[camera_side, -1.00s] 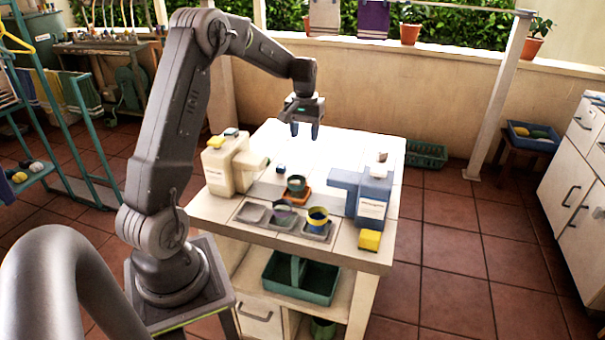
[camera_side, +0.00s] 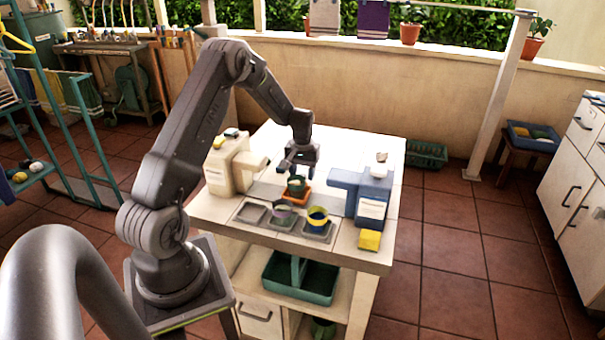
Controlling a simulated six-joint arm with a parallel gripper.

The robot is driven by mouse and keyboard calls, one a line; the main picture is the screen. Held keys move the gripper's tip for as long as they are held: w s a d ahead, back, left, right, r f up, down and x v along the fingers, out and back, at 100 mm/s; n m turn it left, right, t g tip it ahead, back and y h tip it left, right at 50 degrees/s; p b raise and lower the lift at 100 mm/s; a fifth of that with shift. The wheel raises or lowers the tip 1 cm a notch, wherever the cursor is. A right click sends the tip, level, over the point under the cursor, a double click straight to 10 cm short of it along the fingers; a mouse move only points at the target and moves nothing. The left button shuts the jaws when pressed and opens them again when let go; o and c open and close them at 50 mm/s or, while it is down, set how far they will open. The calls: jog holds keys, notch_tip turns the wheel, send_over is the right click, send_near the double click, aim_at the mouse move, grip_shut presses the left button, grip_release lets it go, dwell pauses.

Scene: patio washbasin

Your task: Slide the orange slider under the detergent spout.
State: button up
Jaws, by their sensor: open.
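The orange slider (camera_side: 286,197) lies on the white table top between two jugs, with a dark green cup (camera_side: 297,187) standing on it. A cream jug (camera_side: 222,170) with a spout (camera_side: 252,162) pointing right stands at left. A blue jug (camera_side: 374,194) with a spout (camera_side: 345,178) pointing left stands at right. The labels are too small to read, so I cannot tell which holds detergent. The slider is under neither spout. My gripper (camera_side: 300,172) is open, pointing down just behind and above the cup. I cannot tell whether it touches the cup.
A yellow block (camera_side: 369,240) sits at the front right corner. The table's back is clear.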

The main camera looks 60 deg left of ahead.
jog(key=shift+f, duration=0.3)
jog(key=shift+c, duration=0.5)
grip_shut()
jog(key=shift+w+d, duration=0.1)
